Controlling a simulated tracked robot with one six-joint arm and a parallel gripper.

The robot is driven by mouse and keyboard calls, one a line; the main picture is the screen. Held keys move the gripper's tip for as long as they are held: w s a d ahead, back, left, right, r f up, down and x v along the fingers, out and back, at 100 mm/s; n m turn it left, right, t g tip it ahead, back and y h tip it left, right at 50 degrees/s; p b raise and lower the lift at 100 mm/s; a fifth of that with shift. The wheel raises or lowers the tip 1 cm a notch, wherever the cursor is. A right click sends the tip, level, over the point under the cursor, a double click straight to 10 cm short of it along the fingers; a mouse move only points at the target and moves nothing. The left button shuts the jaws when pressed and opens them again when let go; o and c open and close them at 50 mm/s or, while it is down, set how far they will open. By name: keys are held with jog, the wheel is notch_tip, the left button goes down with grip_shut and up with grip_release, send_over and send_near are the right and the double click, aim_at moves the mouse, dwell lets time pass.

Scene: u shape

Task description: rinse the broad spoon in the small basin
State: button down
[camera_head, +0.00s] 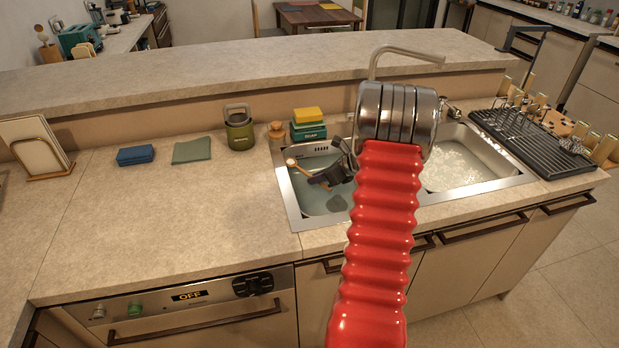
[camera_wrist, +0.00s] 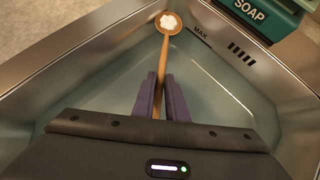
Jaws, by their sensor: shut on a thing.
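A wooden spoon (camera_wrist: 161,62) is held by its handle between the two dark fingers of my gripper (camera_wrist: 160,80). Its round bowl has a white patch on it and points away from the gripper, near the far corner of the basin. In the head view the spoon's bowl (camera_head: 291,162) shows over the left basin (camera_head: 291,205), which holds clear bluish water. My gripper (camera_head: 322,181) is inside that basin's outline. I cannot tell whether the spoon touches the water. My red arm hides the basin's right part.
The right basin (camera_head: 462,165) holds sudsy water. Behind the left basin stand a green soap box (camera_head: 308,132) with a yellow sponge (camera_head: 307,115) and a green canister (camera_head: 239,132). A drying rack (camera_head: 530,140) stands at right. The counter at left is mostly clear.

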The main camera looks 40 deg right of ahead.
notch_tip(320, 180, up, 11)
jog(key=shift+r, duration=0.2)
dwell(1.1)
jog(key=shift+r, duration=0.1)
dwell(0.9)
jog(key=shift+r, duration=1.4)
